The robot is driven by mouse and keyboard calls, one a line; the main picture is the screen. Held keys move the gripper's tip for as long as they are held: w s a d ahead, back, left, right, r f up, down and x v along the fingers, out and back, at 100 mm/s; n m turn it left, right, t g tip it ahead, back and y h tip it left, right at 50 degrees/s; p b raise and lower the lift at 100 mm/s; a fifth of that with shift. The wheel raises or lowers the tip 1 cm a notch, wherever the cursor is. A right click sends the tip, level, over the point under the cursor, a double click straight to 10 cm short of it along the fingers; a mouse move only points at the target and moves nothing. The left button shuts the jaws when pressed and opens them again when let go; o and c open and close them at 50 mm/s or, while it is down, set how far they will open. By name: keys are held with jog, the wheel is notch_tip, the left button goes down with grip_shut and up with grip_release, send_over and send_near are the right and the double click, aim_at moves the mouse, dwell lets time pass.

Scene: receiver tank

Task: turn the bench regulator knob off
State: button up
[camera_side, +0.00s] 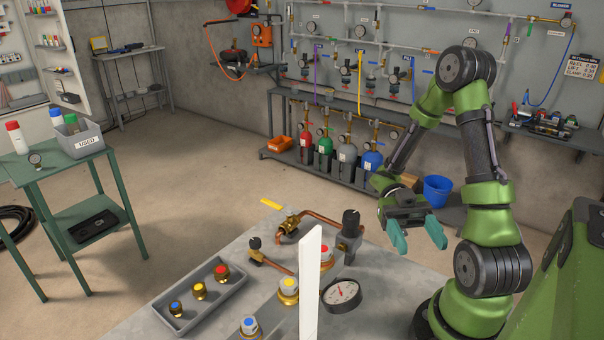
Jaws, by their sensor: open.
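A black knob (351,220) stands upright on a dark fitting on the grey bench (245,270), and looks like the bench regulator's knob. Whether it is on or off cannot be told. A round white-faced gauge (342,296) sits in front of it. My gripper (417,235) hangs to the right of the knob in the picture, apart from it. Its two teal fingers are spread and nothing is between them.
A white upright strip (311,285) hides part of the bench fittings. Copper pipework (318,217), a brass valve (289,222) and a red-topped fitting (326,255) stand close to the knob. A grey tray (203,297) holds coloured-top fittings. A green side table (60,170) stands left.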

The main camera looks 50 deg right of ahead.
jog(key=w+d+f+n+t+y, duration=0.1)
jog(key=d+f+n+t+y, duration=0.3)
jog(key=t, duration=0.6)
jog(key=w+d+n+t+h, duration=0.1)
jog(key=w+d+n+t, duration=0.1)
jog(key=d+t, duration=0.6)
jog(key=n+t+h, duration=0.4)
jog(key=n+t, duration=0.3)
jog(key=n, duration=0.7)
send_near(351, 218)
jog(key=shift+m, duration=0.3)
jog(key=x, duration=0.6)
jog(key=w+d+f+x, duration=0.1)
jog(key=x, duration=0.2)
jog(key=shift+w+a, duration=0.2)
jog(key=shift+a, duration=0.05)
jog(key=c, duration=0.9)
jog(key=shift+c, duration=0.2)
